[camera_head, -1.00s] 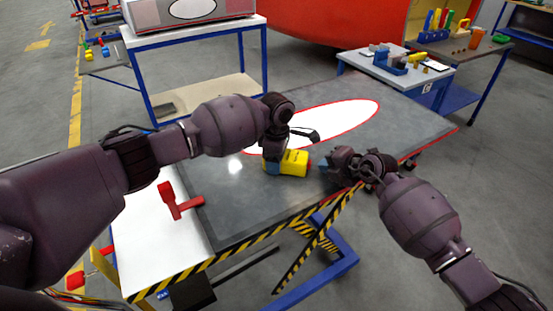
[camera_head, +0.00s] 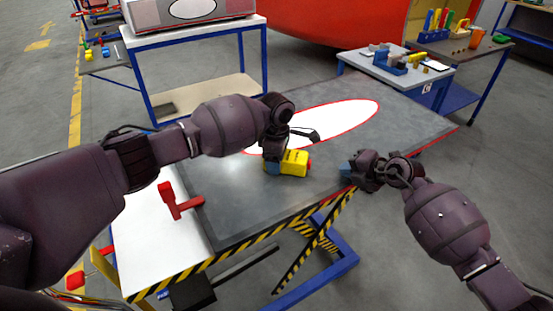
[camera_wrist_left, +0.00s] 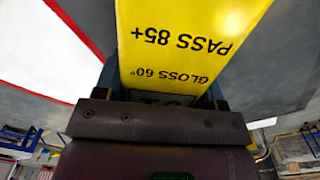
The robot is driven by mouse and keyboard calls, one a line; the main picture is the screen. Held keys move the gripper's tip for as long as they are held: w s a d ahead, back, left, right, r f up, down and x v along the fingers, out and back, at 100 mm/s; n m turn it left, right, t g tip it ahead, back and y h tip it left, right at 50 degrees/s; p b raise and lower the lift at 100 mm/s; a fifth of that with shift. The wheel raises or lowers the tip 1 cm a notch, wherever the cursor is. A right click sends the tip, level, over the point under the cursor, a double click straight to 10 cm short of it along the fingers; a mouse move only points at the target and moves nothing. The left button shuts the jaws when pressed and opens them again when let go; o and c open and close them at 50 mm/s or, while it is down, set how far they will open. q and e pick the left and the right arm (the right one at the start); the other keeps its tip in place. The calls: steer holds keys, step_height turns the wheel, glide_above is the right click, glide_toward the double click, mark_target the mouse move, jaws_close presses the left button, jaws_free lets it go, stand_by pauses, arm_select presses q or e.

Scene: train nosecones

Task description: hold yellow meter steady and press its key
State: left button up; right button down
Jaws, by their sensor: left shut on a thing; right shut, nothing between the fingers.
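The yellow meter (camera_head: 294,163) lies on the grey table top near the edge of the white oval. A red part (camera_head: 309,163) shows at its right end. My left gripper (camera_head: 271,164) is shut on the meter's left end. In the left wrist view the yellow meter (camera_wrist_left: 185,45) fills the space beyond my left gripper (camera_wrist_left: 160,98), with the printed words "PASS 85+" and "GLOSS 60°" upside down. My right gripper (camera_head: 347,170) is shut and empty, to the right of the meter and apart from it, near the table's front edge.
A red-handled tool (camera_head: 178,203) lies at the left on the white part of the table (camera_head: 150,235). The white oval (camera_head: 345,118) with a red rim lies behind the meter. A small table (camera_head: 440,76) with blue holders stands at the back right. The grey surface (camera_head: 245,210) in front of the meter is clear.

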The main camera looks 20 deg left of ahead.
arm_select(q)
steer(key=o, duration=1.2)
steer(key=shift+f, duration=0.15)
